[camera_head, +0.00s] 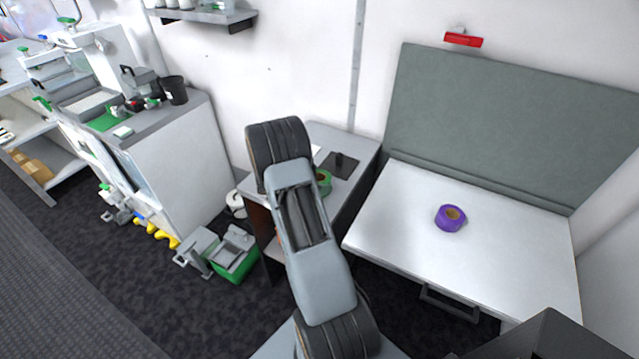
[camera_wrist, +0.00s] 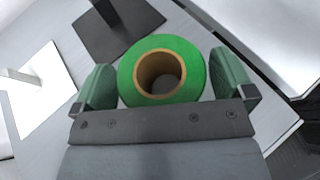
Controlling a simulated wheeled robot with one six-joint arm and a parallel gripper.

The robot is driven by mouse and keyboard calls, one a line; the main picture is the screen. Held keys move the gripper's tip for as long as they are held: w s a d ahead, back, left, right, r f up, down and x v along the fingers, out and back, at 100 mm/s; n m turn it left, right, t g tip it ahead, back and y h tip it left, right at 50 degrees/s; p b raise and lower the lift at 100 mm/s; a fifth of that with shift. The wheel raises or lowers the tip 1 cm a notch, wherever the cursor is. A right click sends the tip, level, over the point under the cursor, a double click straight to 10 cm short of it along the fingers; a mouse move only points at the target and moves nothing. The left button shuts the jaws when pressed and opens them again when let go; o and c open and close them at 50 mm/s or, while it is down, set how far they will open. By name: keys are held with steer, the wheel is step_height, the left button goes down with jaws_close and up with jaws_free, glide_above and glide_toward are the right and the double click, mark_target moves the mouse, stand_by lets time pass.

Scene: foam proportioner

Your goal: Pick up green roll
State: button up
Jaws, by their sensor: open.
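The green roll (camera_wrist: 193,90) is a ring of green tape with a brown core, lying on a small grey table. In the wrist view it sits between the two green fingers of my gripper (camera_wrist: 164,88), with a narrow gap showing on each side. My gripper is open. In the head view only a sliver of the green roll (camera_head: 325,181) shows beside my arm, which hides the rest of it and my gripper.
A dark plate with a post (camera_wrist: 117,25) stands just beyond the roll on the small table (camera_head: 350,187). A purple roll (camera_head: 451,218) lies on the white bench (camera_head: 510,255) at right. A green-and-grey box (camera_head: 232,262) is on the floor at left.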

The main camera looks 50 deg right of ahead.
steer(key=c, duration=0.8)
steer(key=shift+c, duration=0.2)
